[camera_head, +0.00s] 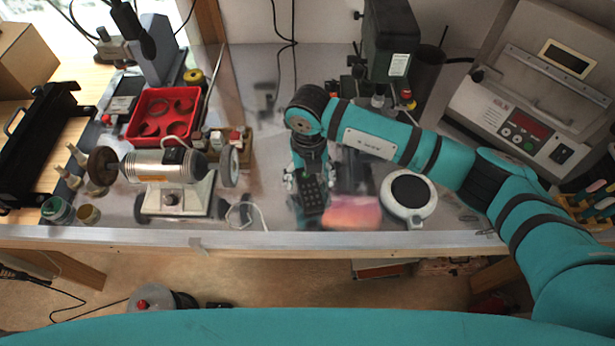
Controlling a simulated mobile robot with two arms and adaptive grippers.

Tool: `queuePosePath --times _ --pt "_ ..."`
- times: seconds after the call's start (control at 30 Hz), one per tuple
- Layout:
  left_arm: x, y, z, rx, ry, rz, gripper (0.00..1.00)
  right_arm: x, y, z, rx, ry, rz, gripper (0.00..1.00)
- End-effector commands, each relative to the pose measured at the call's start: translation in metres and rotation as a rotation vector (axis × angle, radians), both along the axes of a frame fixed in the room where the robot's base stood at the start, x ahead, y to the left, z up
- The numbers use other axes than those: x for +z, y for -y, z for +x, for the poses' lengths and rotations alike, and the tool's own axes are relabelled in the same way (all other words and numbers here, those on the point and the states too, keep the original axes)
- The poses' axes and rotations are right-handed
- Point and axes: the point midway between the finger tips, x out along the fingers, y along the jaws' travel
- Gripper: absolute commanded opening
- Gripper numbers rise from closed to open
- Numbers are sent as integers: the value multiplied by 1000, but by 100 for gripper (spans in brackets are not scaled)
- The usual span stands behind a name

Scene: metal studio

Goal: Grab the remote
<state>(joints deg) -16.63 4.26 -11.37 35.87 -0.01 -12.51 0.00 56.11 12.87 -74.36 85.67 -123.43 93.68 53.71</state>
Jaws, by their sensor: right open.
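A dark remote (312,192) with rows of small buttons lies on the metal worktop, close to the front edge and left of a pinkish-red blurred object. My right arm reaches in from the right, and its gripper (305,183) points down over the remote. The gripper is open, with its fingers around the remote's upper part. I cannot tell whether the fingers touch it. The wrist hides the far end of the remote. My left gripper is not in view.
A pinkish-red object (352,212) and a round white device (409,196) stand right of the remote. A bench grinder (165,168) and a red tray (163,117) stand left. A dark green machine (390,45) stands behind. The worktop's front edge (250,239) is near.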

Motion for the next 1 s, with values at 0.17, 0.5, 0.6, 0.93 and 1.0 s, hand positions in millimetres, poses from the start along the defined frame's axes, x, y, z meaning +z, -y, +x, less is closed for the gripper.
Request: queuePosePath --times 0.17,0.5,0.6,0.93,1.0 --pt "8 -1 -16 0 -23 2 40 -17 -1 0 0 -1 1 73" --pt "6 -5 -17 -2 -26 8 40 -20 -1 0 1 1 1 61" --pt "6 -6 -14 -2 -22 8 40 -20 -1 0 1 1 1 48" --pt "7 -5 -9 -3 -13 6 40 -19 -1 0 1 2 1 9" --pt "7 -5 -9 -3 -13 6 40 -19 -1 0 1 2 1 9"
